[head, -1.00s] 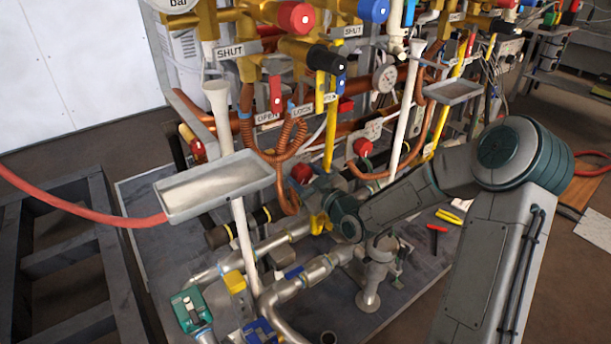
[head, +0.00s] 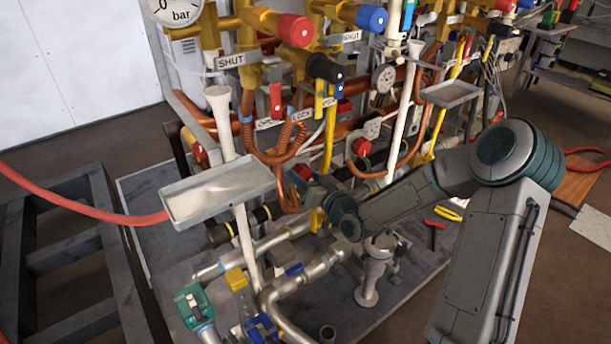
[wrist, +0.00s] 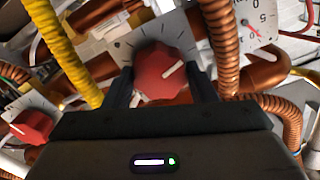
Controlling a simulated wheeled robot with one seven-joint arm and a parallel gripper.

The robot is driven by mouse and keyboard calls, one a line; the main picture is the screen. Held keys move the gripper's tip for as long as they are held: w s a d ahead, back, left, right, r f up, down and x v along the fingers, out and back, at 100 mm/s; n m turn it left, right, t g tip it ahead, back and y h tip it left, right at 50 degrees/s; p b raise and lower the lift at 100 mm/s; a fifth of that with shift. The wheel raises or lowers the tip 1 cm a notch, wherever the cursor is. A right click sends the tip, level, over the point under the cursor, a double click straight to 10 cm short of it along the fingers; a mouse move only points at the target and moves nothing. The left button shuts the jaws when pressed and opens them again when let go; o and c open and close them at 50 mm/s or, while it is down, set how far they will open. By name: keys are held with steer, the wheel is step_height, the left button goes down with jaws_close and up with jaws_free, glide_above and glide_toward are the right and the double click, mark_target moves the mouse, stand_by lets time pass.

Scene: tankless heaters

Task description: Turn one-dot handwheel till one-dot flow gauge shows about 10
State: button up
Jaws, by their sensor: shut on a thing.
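In the wrist view a red handwheel (wrist: 165,72) with a white pointer line sits on a pale scale plate. My gripper (wrist: 164,85) has one dark finger on each side of it and is shut on it. A white flow gauge (wrist: 257,22) with a red needle shows at the upper right, partly cut off. In the head view my fingertips are hidden among the pipes, close to a red knob (head: 303,173).
Another red knob (wrist: 30,125) is at the lower left of the wrist view, near a yellow hose (wrist: 70,50). Corrugated copper pipes (wrist: 225,50) run close to my right finger. In the head view a grey tray (head: 217,190) and a white standpipe (head: 243,240) stand left of my arm.

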stand_by(0.4)
steer(key=o, duration=1)
steer(key=shift+c, duration=0.2)
steer(key=p+v, duration=0.1)
steer(key=v, duration=1.3)
steer(key=shift+p, duration=0.4)
